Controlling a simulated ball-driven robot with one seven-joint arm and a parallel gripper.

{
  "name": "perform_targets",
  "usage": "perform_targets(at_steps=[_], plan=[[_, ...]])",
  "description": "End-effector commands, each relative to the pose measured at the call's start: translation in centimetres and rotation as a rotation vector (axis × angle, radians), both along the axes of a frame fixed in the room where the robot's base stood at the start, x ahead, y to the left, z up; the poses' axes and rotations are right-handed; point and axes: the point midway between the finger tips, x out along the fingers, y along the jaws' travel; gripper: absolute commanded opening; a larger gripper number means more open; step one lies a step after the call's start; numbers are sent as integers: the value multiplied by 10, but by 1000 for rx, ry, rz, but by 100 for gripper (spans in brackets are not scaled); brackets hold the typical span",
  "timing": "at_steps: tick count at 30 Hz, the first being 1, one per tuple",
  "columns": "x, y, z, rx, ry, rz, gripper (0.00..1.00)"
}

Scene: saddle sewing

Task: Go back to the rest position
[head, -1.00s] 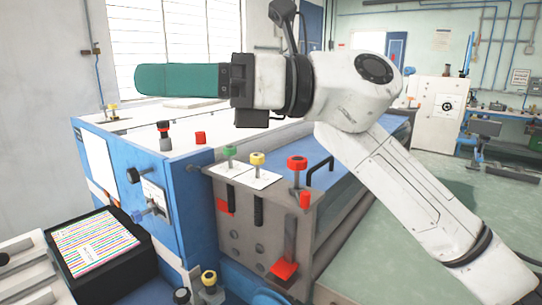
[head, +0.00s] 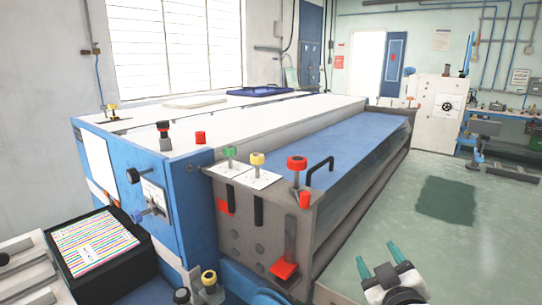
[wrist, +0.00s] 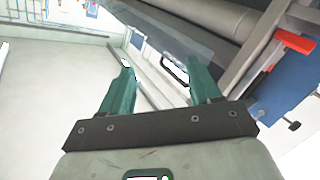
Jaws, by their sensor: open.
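My gripper (head: 378,262) shows at the bottom right of the head view, low over the floor and to the right of the machine. Its two green fingers point up in the picture and stand apart, with nothing between them. In the wrist view my gripper (wrist: 155,88) is also open and empty, with the machine's rollers and end panel beyond it. Most of my arm is out of the head view.
The blue and white machine (head: 190,215) fills the left and middle, with several knobs and a black handle (head: 320,170) on top. A black box (head: 110,255) with a striped label stands at the lower left.

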Motion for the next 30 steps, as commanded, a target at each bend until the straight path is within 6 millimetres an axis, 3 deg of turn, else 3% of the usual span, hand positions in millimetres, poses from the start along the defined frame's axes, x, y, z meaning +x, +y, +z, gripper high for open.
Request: perform_targets(at_steps=[1,6,11,15,18,22,26,30], plan=[[-16,-7,-32,47,91,-21,63],[-81,-27,-129,196,401,-107,63],[-163,-40,-203,313,689,-195,63],[-244,-48,-250,393,935,-279,63],[-298,-52,-270,431,1087,-335,63],[-349,-56,-282,462,1226,-391,63],[-374,-57,-286,475,1294,-417,63],[-379,-58,-286,477,1307,-424,63]])
